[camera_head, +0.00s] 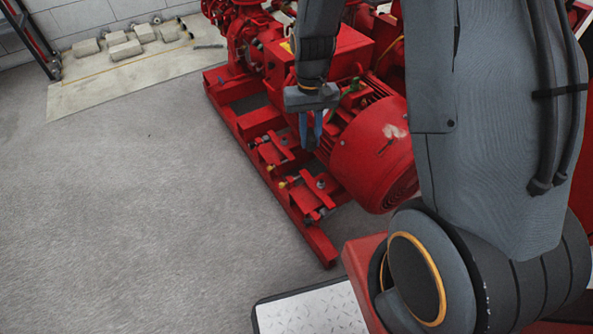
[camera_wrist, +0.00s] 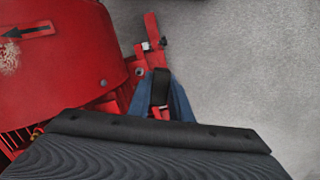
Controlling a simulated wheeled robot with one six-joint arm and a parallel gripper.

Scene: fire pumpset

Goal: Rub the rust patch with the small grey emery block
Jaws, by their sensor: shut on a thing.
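My gripper (camera_head: 311,132) points down beside the red motor housing (camera_head: 372,160), on its left side in the head view. Its blue fingers are shut on a small dark grey block, the emery block (camera_wrist: 161,87), best seen in the wrist view. In the head view the block is mostly hidden by the fingers. A pale, speckled worn patch (camera_head: 395,131), which looks like the rust patch, is on the upper right of the motor housing. It also shows at the left edge of the wrist view (camera_wrist: 9,58). The block is apart from the patch.
The red skid frame (camera_head: 245,150) with bolted brackets (camera_head: 305,190) lies below my gripper. Red pump machinery (camera_head: 245,40) stands behind. Several pale blocks (camera_head: 125,50) lie on a mat (camera_head: 135,84) at the back left. The grey floor (camera_head: 120,200) at left is clear.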

